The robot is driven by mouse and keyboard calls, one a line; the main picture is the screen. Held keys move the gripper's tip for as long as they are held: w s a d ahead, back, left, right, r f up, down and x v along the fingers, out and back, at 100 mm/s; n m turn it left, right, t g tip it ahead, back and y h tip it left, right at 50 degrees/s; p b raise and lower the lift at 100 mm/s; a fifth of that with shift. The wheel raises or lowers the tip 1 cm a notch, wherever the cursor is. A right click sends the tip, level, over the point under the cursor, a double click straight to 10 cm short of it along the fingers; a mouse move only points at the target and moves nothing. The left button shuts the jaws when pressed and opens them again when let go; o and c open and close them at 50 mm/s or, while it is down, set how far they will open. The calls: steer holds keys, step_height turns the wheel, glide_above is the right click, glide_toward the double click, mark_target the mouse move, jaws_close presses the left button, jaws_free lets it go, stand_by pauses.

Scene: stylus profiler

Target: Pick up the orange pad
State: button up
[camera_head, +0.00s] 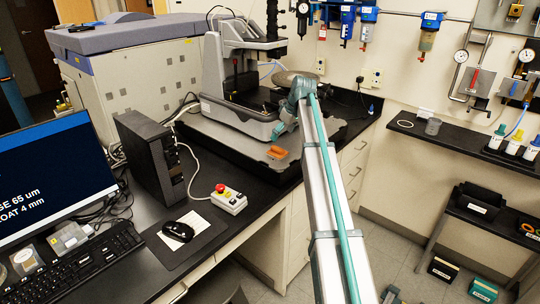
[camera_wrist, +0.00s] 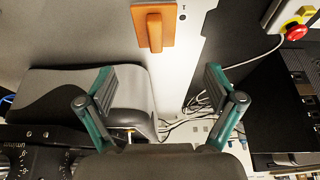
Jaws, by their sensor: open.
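The orange pad (camera_head: 277,152) lies on the light grey platform (camera_head: 220,140) of the profiler, near its front right corner. In the wrist view the orange pad (camera_wrist: 166,28) is at the top, with a raised bar along its middle. My gripper (camera_wrist: 160,80) shows two green fingers, wide apart with nothing between them. The pad is beyond the fingertips and apart from them. In the head view my arm reaches in from the bottom right and its end is beside the profiler, just behind the pad; the fingers are mostly hidden there.
The profiler (camera_head: 241,70) stands directly behind and left of the pad. A control box with a red button (camera_head: 229,199), a dark computer tower (camera_head: 149,158), a mouse (camera_head: 178,231) and a monitor (camera_head: 55,180) occupy the bench to the left. Cables run behind the tower.

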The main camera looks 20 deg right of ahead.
mark_target(276, 147)
steer(key=p+x, duration=0.1)
steer(key=x, duration=0.3)
steer(key=shift+w+a+f+p, duration=0.1)
steer(key=shift+w+f+p, duration=0.35)
steer(key=shift+f+p, duration=0.25)
steer(key=shift+p+x, duration=0.65)
steer(key=shift+x, duration=1.2)
steer(key=c, duration=1.2)
steer(key=shift+c, duration=0.2)
steer(key=shift+w+r, duration=0.1)
